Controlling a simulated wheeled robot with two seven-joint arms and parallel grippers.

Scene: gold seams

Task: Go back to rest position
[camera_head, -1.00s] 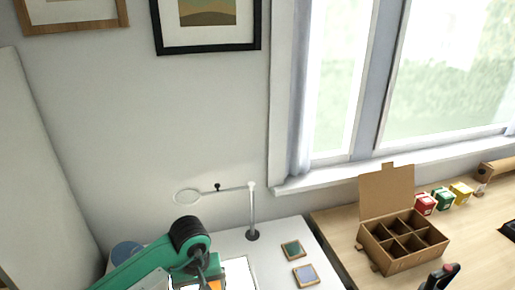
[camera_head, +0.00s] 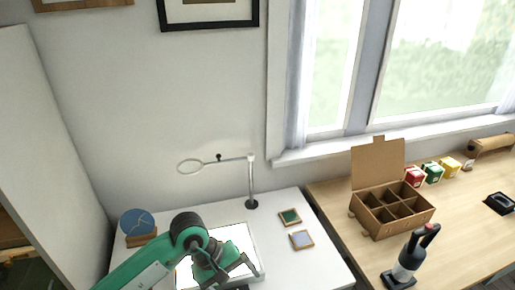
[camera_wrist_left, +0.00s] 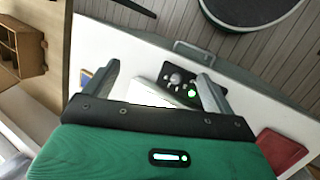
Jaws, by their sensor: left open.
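My left arm is green and comes in from the lower left in the head view. My left gripper (camera_head: 240,270) is over the front of the white desk (camera_head: 283,265), by a bright white panel (camera_head: 237,238). In the left wrist view its two fingers (camera_wrist_left: 160,88) are spread apart with nothing held between them. Beyond the fingers are a pale block and a dark control panel with knobs and a green light (camera_wrist_left: 180,85). My right gripper does not show in either view.
A ring lamp (camera_head: 252,185) stands on the white desk, near a blue disc on a stand (camera_head: 138,224) and two small framed tiles (camera_head: 301,239).

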